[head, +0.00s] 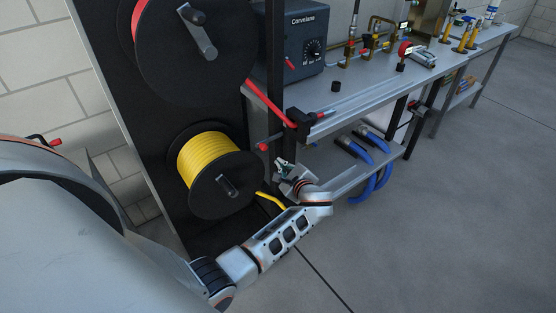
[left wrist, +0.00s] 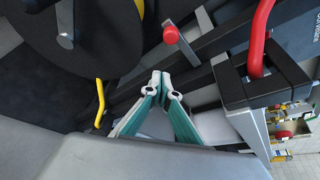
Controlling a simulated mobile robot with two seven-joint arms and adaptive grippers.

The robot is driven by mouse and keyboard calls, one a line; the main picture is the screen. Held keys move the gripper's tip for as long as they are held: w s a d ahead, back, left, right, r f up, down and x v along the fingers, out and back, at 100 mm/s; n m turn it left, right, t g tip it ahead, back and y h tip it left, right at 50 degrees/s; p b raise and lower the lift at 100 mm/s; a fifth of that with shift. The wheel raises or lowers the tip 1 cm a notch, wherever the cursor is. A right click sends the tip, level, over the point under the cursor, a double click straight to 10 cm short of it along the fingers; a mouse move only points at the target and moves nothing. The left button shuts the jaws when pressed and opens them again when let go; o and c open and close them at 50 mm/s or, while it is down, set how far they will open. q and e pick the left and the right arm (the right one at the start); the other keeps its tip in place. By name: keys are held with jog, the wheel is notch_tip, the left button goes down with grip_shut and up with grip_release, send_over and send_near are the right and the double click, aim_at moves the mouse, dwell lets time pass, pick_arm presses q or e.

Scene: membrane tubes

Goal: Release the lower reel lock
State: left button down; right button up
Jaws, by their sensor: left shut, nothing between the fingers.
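The lower reel (head: 234,187) has black flanges, a crank and wound yellow hose (head: 205,155). It is mounted on a dark panel, under a reel of red hose. A lever with a red knob (head: 263,147), likely the lower reel lock, sticks out from the black post just right of the lower reel. The red knob also shows in the left wrist view (left wrist: 171,35), at the top middle. My left gripper (head: 281,165) is just below and right of the knob, apart from it. Its fingertips (left wrist: 160,78) are together, with nothing between them. My right gripper is not in view.
A red hose (head: 268,103) runs down to a black clamp (head: 295,117) at the bench corner, close above my left gripper. Blue hoses (head: 358,152) hang on the lower shelf. Open floor lies right.

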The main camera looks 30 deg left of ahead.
pick_arm(q)
jog(key=v, duration=0.4)
jog(key=shift+d+r, duration=0.15)
jog(key=shift+d, duration=0.15)
jog(key=s+d+f+n+h, duration=0.2)
jog(key=s+d+f+h, duration=0.15)
jog(key=s+f, duration=0.4)
jog(key=s+d+f+n+h, duration=0.2)
jog(key=s+f+n+h, duration=0.15)
jog(key=s+f, duration=0.4)
jog(key=s+d+r+n+t+h, duration=0.2)
jog(key=s+d+n+h, duration=0.5)
jog(key=s, duration=0.5)
jog(key=shift+s, duration=0.3)
jog(key=shift+r, duration=0.1)
